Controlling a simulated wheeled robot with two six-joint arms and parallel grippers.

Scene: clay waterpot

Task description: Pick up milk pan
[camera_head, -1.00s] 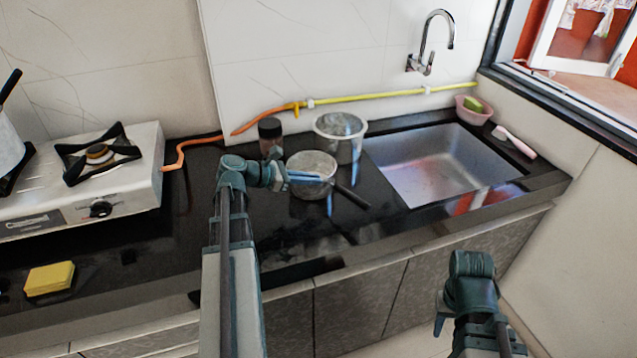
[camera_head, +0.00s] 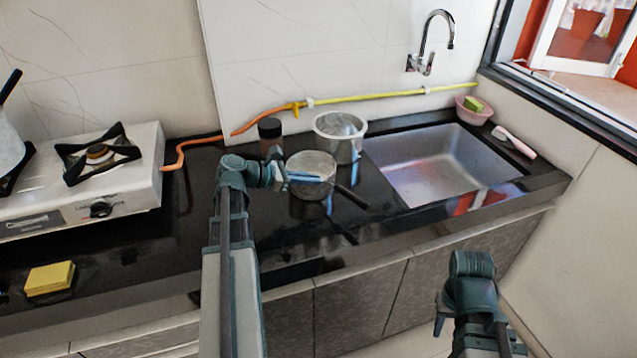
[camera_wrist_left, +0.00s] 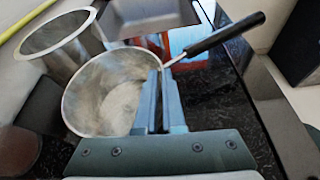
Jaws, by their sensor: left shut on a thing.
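The milk pan (camera_head: 312,163) is a grey metal pot with a black handle (camera_head: 352,197) pointing toward the front right. It is upright at the counter's middle, left of the sink; I cannot tell whether its base touches the counter. My left gripper (camera_head: 308,178) is shut on the pan's near wall. In the left wrist view, its fingers (camera_wrist_left: 160,105) lie across the rim of the pan (camera_wrist_left: 105,95), beside where the handle (camera_wrist_left: 225,35) joins. My right gripper (camera_head: 441,322) is low at the front right, away from the pan; its fingers are mostly hidden.
A larger metal pot (camera_head: 340,140) stands close behind the pan. A dark-lidded jar (camera_head: 270,132) stands at its back left. The sink (camera_head: 440,165) is to the right, the gas stove (camera_head: 85,180) to the left. A yellow sponge (camera_head: 50,277) lies at the front left.

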